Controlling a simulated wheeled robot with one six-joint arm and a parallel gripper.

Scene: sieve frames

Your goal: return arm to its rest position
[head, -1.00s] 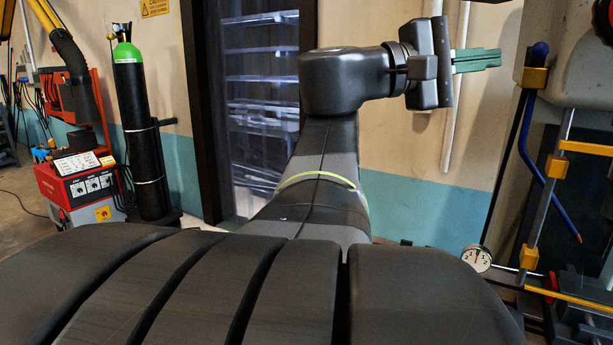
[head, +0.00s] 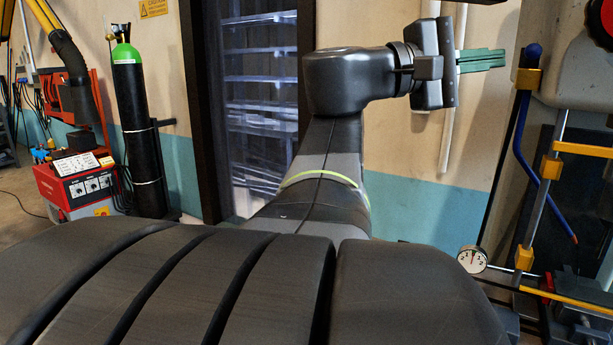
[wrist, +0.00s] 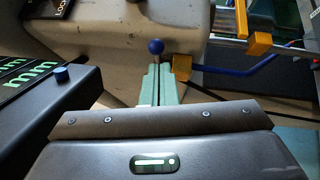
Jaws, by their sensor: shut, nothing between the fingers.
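My gripper (head: 482,60) is at the upper right of the head view, at the end of my raised arm. Its green fingers point right, towards the machine with the blue lever, and lie together with nothing between them. In the wrist view, the two green fingers (wrist: 153,86) lie side by side in the middle, closed. A blue ball knob (wrist: 156,46) shows just beyond their tips in that picture. Whether the fingers touch it cannot be told there; in the head view they look apart from the lever.
A machine with a blue lever (head: 524,140), yellow clamps and a dial gauge (head: 472,259) stands at the right. A black and green gas cylinder (head: 139,130) and a red welding unit (head: 82,187) stand at the left. A shelf rack (head: 262,100) is behind my arm.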

